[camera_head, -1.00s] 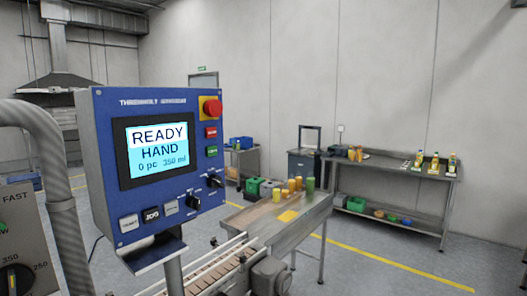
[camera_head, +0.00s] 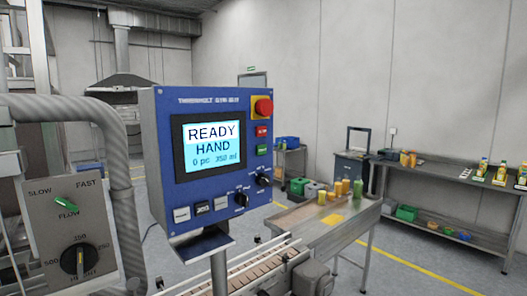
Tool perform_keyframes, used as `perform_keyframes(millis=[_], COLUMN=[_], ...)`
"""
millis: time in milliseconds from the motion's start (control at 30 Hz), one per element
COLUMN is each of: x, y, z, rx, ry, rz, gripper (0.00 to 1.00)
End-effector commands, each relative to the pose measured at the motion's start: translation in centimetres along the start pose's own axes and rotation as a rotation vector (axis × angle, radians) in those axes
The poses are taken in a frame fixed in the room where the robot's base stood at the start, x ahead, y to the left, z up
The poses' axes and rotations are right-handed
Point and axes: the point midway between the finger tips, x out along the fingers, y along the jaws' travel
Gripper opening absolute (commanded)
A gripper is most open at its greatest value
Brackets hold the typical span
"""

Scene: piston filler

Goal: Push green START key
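The blue control panel (camera_head: 157,150) stands on a post left of centre. The green key (camera_head: 262,149) is on its right side, below a red key (camera_head: 262,131); the lettering on both is too small to read. The panel's screen (camera_head: 209,146) reads READY, HAND, 0 pc 350 ml. My gripper is not in view, so nothing shows it near the panel.
A red emergency knob (camera_head: 264,107) sits above the keys, and two black rotary knobs (camera_head: 241,198) sit lower. A grey panel with dials (camera_head: 62,228) and a thick pipe (camera_head: 125,190) stand at left. A conveyor (camera_head: 258,268) runs below.

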Motion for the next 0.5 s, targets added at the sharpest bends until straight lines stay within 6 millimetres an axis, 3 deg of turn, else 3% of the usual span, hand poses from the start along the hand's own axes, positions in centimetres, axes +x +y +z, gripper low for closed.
perform_keyframes(millis=[33, 200, 500], x=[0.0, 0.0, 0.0], y=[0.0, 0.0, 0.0], z=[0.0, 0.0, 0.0], rx=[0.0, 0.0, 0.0], ry=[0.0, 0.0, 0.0], rz=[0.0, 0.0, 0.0], gripper=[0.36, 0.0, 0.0])
